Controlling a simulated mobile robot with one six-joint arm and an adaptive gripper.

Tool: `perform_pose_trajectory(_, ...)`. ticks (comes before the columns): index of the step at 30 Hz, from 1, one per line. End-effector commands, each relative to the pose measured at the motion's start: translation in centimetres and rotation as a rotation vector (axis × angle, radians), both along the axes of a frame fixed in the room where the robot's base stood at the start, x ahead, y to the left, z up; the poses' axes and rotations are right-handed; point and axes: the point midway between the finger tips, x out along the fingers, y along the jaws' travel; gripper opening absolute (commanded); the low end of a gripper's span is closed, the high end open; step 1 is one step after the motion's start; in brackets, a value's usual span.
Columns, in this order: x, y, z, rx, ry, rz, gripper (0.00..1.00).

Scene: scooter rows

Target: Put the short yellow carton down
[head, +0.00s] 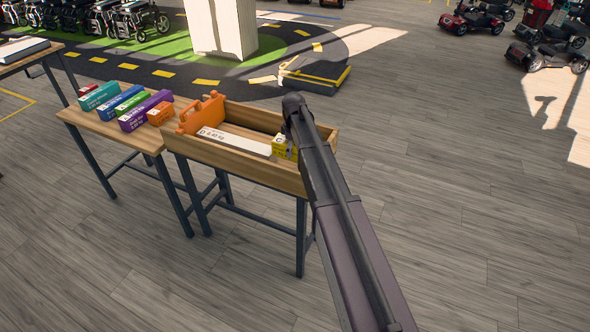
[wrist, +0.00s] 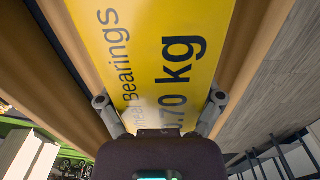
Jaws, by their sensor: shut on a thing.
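The short yellow carton (head: 283,148) is inside the wooden tray (head: 235,165), at its right end. In the wrist view the carton (wrist: 160,50) fills the middle, with "Bearings" and "70 kg" printed on it. My gripper (wrist: 161,108) is shut on the carton, one finger at each side. Tray walls run along both sides of the carton in the wrist view. In the head view my arm hides the gripper and part of the carton. I cannot tell whether the carton's underside touches the tray floor.
A long white carton (head: 236,142) lies in the tray left of the yellow one. An orange holder (head: 202,115) stands at the tray's left end. Teal (head: 99,96), purple (head: 145,111) and other cartons sit on the table (head: 92,122) to the left.

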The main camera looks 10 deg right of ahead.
Motion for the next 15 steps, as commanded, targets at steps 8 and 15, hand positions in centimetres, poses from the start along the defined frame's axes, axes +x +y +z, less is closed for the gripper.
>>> perform_pose_trajectory(8, 0.0, 0.0, -2.8, 0.000, 0.000, -0.001, 0.24)
perform_pose_trajectory(15, 0.0, -0.1, -3.6, 0.000, 0.000, -0.001, 0.24)
